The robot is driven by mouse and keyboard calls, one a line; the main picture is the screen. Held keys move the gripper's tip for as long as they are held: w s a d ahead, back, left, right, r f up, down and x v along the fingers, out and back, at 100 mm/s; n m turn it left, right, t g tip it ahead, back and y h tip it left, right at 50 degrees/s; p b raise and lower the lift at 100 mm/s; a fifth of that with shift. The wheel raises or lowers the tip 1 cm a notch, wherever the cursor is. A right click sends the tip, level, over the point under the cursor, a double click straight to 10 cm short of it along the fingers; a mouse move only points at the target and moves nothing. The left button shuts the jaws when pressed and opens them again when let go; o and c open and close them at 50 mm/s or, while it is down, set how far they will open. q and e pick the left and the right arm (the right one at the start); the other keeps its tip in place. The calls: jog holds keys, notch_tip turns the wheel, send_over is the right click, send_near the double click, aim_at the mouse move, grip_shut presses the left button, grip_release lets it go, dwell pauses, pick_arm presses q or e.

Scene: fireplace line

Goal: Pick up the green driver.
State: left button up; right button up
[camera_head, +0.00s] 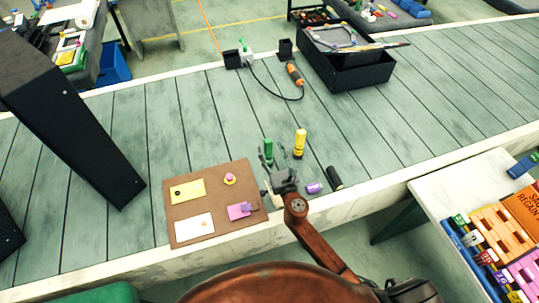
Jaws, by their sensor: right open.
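The green driver (268,147) stands upright on the grey-green plank worktop (220,110), near the middle of the view. My right gripper (270,163) is open, with its fingers at the driver's lower part. The gripper hides the driver's lower end, and I cannot tell whether the fingers touch it. My left gripper is not in view.
A yellow driver (300,143) stands close by on the right. A purple piece (314,188) and black cylinder (334,177) lie near the front edge. A brown board (212,207) with coloured pieces lies left. An orange corded tool (294,75) and black box (345,73) are farther back.

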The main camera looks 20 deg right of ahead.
aim_at(269, 146)
jog(key=w, duration=0.3)
jog(key=w+b, duration=0.1)
jog(key=shift+w+f, duration=0.25)
jog(key=shift+f, duration=0.15)
grip_shut()
jog(key=shift+r, duration=0.1)
